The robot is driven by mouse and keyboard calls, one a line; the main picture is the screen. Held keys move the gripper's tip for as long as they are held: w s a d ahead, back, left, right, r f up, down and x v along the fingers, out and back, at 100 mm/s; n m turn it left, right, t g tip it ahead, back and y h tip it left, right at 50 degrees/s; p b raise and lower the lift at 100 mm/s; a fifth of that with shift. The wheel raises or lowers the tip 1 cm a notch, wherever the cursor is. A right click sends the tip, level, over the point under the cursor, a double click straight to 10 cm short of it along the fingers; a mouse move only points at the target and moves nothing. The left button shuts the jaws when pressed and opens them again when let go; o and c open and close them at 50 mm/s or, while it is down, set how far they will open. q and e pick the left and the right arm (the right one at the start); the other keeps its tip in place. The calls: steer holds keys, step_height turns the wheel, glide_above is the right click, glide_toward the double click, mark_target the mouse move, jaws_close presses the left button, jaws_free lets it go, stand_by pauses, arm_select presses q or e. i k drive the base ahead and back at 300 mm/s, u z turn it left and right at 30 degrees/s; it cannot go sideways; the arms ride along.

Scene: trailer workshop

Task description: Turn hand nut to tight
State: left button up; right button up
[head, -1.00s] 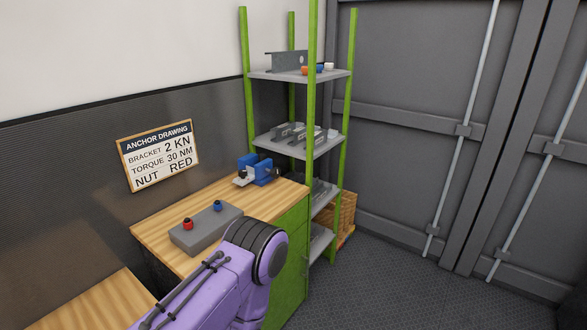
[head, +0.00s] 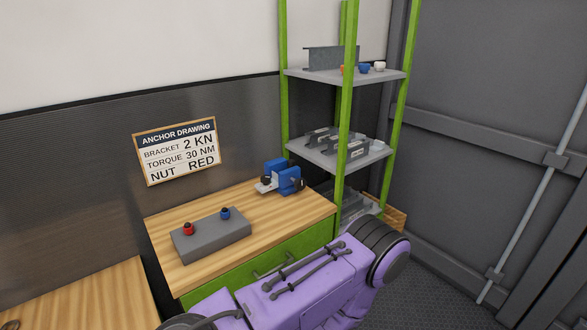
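A red hand nut (head: 188,229) and a blue hand nut (head: 225,213) stand upright on a grey block (head: 212,238) on the wooden workbench (head: 172,256). The block lies near the bench's left side. A wall sign (head: 176,151) headed "ANCHOR DRAWING" reads bracket 2 KN, torque 30 NM, nut red. A purple arm of mine crosses the lower part of the head view in front of the bench. Neither gripper's fingers show.
A blue vise (head: 284,178) stands at the bench's back right. A green-posted shelf (head: 337,157) holds metal brackets and several coloured nuts (head: 363,69). Another wooden surface (head: 85,297) is at the lower left. Grey doors (head: 478,110) stand at the right.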

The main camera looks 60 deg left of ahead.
mark_target(265, 179)
steer(key=i, duration=0.2)
steer(key=u, duration=1.2)
